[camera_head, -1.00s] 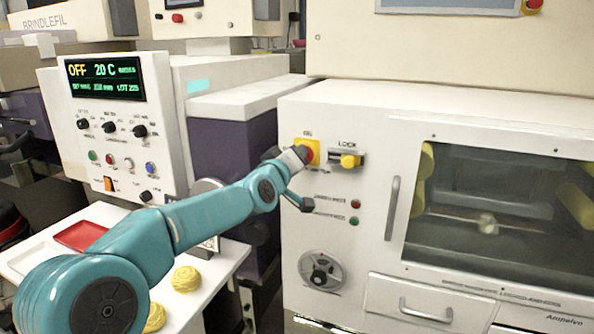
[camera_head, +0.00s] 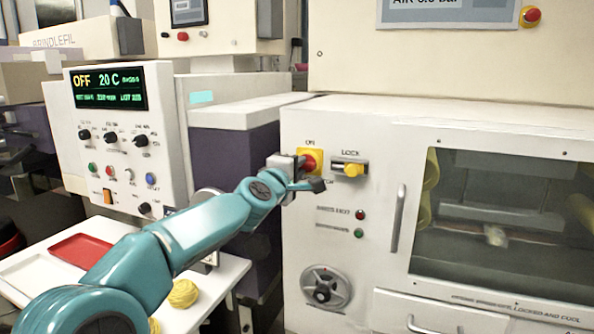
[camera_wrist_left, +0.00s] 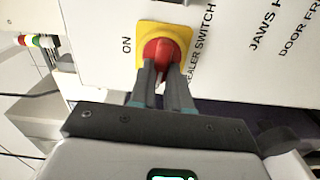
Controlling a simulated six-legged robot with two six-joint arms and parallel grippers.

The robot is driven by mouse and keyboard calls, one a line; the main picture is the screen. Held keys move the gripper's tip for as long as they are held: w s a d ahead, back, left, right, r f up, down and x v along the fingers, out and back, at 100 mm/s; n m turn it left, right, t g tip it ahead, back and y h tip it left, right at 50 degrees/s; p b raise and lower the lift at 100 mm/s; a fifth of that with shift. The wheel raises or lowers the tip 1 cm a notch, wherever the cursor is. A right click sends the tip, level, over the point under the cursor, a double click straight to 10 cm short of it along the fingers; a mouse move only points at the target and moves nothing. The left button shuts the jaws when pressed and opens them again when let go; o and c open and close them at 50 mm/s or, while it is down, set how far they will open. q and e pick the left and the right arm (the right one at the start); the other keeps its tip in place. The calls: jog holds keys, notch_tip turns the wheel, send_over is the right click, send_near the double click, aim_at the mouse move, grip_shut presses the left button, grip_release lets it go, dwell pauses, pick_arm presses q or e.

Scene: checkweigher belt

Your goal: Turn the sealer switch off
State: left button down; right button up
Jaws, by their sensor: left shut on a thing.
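The sealer switch (camera_head: 309,163) is a red knob on a yellow square plate, on the white front of the sealer cabinet. In the left wrist view the red knob (camera_wrist_left: 163,52) sits between the fingertips, with "ON" and "SEALER SWITCH" printed beside the plate. My left gripper (camera_head: 303,170) reaches the switch from the left. It also shows in the left wrist view (camera_wrist_left: 163,66), with its two fingers shut on the knob. The fingers hide part of the knob, so its exact turn is hard to tell. My right gripper is not in view.
A yellow lock slider (camera_head: 351,169) is just right of the switch. Below are indicator lamps (camera_head: 360,215), a dial (camera_head: 323,288) and a door handle (camera_head: 396,217). A control panel (camera_head: 110,88) reading "OFF 20 C" and a red tray (camera_head: 80,250) stand at left.

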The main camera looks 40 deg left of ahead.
pick_arm(q)
jog(key=shift+f+n, duration=0.1)
jog(key=shift+n, duration=0.3)
jog(key=c, duration=1.1)
grip_release()
jog(key=shift+b+v, duration=0.6)
jog(key=shift+v, duration=7.6)
